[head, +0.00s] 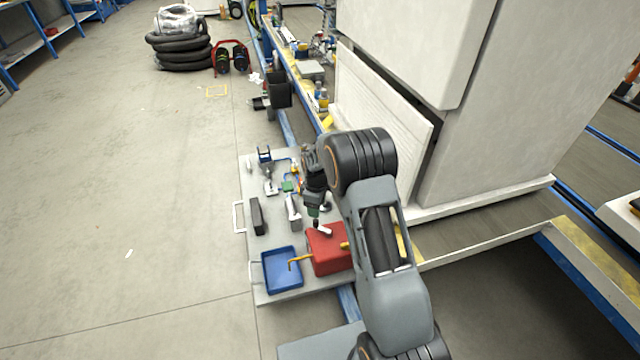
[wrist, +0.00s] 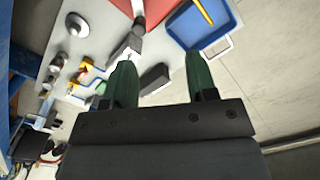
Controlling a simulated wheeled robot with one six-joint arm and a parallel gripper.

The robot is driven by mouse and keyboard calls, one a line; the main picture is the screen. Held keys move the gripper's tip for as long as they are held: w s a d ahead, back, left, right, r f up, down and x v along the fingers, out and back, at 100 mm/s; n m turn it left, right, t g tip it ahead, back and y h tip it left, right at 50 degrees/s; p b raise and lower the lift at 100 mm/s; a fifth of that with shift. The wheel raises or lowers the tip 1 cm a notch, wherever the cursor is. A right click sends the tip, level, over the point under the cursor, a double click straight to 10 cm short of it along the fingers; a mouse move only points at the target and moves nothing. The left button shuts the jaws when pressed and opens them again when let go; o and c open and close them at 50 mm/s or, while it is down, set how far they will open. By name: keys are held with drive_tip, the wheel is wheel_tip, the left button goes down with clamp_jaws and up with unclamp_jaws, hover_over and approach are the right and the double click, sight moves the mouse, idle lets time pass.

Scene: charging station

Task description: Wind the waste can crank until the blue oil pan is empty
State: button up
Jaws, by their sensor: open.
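The red waste can (head: 328,258) sits on the grey board, and its side shows at the top of the wrist view (wrist: 163,12). A white lever-like piece (head: 324,230) is on its top; I cannot tell if this is the crank. A bent yellow rod (head: 301,260) reaches from the can over the blue oil pan (head: 281,279), which also shows in the wrist view (wrist: 185,41). Whether oil lies in the pan is unclear. My gripper (head: 315,214) is above the board by the can's far edge. In the wrist view (wrist: 163,67) its green fingers are apart, with nothing visibly held.
The grey board (head: 262,295) also carries a dark block (head: 257,216), a grey-white piece (head: 293,212) and small fittings farther back. A large white cabinet (head: 385,105) stands close on the right. The floor to the left is open.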

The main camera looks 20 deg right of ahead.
drive_tip(key=s+r+n+p, duration=0.2)
drive_tip(key=r+n, duration=0.1)
drive_tip(key=r, duration=0.4)
drive_tip(key=s+r+n+t+p, duration=0.1)
drive_tip(key=s+r+n+p, duration=0.1)
drive_tip(key=r, duration=0.5)
drive_tip(key=shift+s+r+n, duration=0.3)
drive_tip(key=shift+s+n, duration=0.4)
drive_tip(key=shift+n, duration=0.3)
drive_tip(key=shift+a, duration=0.1)
drive_tip(key=shift+f, duration=0.1)
drive_tip(key=m+b, duration=0.6)
drive_tip(key=m, duration=1.1)
approach(316, 221)
drive_tip(key=shift+g, duration=0.3)
drive_tip(key=f+b, duration=0.1)
drive_tip(key=f, duration=0.2)
drive_tip(key=f+b, duration=0.1)
drive_tip(key=f, duration=0.3)
drive_tip(key=f+b, duration=0.2)
drive_tip(key=f, duration=0.2)
drive_tip(key=shift+w, duration=0.4)
